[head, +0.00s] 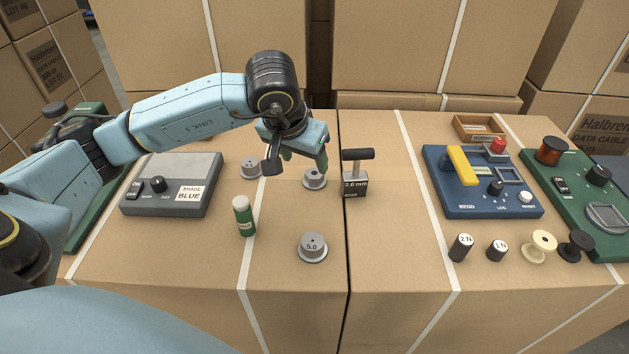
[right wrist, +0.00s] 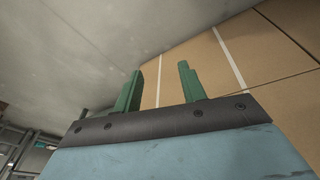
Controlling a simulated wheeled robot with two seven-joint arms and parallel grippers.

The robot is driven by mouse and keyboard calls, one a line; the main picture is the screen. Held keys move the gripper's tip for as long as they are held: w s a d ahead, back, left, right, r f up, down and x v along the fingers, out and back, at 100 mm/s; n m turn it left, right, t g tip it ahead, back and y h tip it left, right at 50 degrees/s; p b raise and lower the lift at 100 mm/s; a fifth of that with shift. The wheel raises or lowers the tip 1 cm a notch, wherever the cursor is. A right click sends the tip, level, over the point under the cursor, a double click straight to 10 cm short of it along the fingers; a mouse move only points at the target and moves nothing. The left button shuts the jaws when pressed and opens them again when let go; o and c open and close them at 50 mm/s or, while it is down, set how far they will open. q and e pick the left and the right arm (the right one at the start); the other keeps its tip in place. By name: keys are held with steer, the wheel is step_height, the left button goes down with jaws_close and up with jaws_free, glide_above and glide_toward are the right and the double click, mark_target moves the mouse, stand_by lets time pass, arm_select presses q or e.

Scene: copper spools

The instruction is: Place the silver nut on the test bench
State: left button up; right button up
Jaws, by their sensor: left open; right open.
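I cannot make out a thing that is clearly a silver nut. Three grey, round, flanged pieces stand on the cartons in the head view: one at the back (head: 250,167), one in the middle (head: 315,180) and one marked 5.0 (head: 312,247) at the front. My left gripper (head: 297,163) is open, its fingers pointing down between the back and middle pieces, close to the middle one. No label names a test bench; a blue panel marked BEND (head: 470,195) lies at the right. My right gripper (right wrist: 160,82) is open and empty in the right wrist view, with cartons beyond it.
A grey box marked SHADE BLUE (head: 175,185), a green bottle (head: 243,216) and a black 2.0 mm block with a handle (head: 354,185) stand nearby. Small weights (head: 461,247), spools (head: 538,246) and a green panel (head: 570,185) are right. The carton top between block and blue panel is clear.

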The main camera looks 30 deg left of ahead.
mark_target(315, 172)
arm_select(q)
steer(key=x, duration=0.1)
steer(key=b+x, duration=0.1)
steer(key=x, duration=0.3)
steer(key=shift+w+d+f+b, duration=0.2)
steer(key=shift+d+b, duration=0.1)
steer(key=shift+d, duration=0.1)
steer(key=shift+w+f, duration=0.15)
steer(key=shift+f, duration=0.05)
arm_select(e)
steer(key=r, duration=0.1)
steer(key=a+r, duration=0.1)
steer(key=r, duration=0.1)
steer(key=a+r, duration=0.1)
steer(key=shift+w+r, duration=0.2)
steer(key=shift+w, duration=0.1)
arm_select(q)
steer(key=shift+r, duration=0.1)
steer(key=c, duration=1.1)
steer(key=shift+r, duration=0.45)
step_height(315, 172, up, 9)
steer(key=p, duration=0.2)
steer(key=shift+p, duration=0.35)
arm_select(e)
steer(key=s+d+f, duration=0.1)
steer(key=d+f, duration=0.2)
steer(key=f, duration=0.3)
steer(key=shift+s+d+f, duration=0.15)
steer(key=shift+s+f, duration=0.1)
